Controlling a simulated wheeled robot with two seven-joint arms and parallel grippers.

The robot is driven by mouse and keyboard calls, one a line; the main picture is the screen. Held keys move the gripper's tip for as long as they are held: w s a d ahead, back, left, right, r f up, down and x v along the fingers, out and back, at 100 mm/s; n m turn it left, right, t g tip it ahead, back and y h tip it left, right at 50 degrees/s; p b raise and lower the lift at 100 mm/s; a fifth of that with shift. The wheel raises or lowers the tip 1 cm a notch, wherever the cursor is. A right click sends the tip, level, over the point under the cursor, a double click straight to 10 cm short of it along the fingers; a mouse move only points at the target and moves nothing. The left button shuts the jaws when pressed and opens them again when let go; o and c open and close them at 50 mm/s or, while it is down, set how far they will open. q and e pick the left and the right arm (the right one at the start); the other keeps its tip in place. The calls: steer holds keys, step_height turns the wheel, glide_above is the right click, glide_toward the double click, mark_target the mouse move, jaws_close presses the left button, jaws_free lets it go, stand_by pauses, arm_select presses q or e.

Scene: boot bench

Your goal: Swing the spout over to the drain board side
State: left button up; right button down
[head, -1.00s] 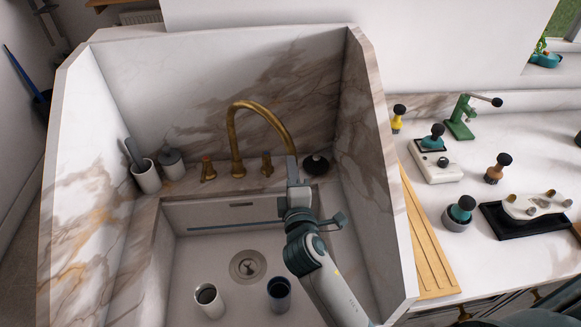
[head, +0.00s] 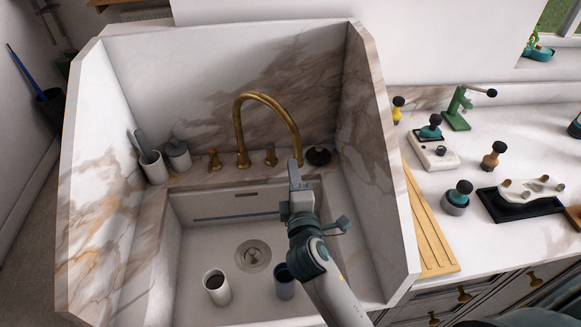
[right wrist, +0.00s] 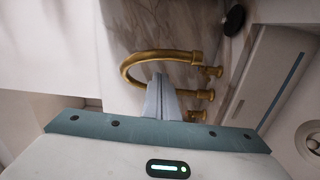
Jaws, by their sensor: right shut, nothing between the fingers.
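The brass spout (head: 262,96) arches up from the back ledge of the sink and curves over to the right in the head view. Its free end is close to the tip of my right gripper (head: 294,165). In the right wrist view the spout (right wrist: 128,66) curves just past the shut fingers (right wrist: 161,98), with nothing held between them. I cannot tell whether the fingers touch it. Two brass handles (head: 214,159) stand beside the spout base. The slatted wooden drain board (head: 430,225) lies on the counter to the right, outside the marble side wall. My left gripper is not in view.
The marble sink's right wall (head: 375,150) stands between the basin and the drain board. A white cup (head: 216,288) and a dark cup (head: 284,281) stand in the basin. A black round item (head: 318,156) sits right of the faucet.

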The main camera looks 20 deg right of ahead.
steer(key=d+b+v, duration=0.1)
steer(key=b+v, duration=0.1)
steer(key=v, duration=0.5)
steer(key=shift+s+d, duration=0.2)
steer(key=shift+s, duration=0.25)
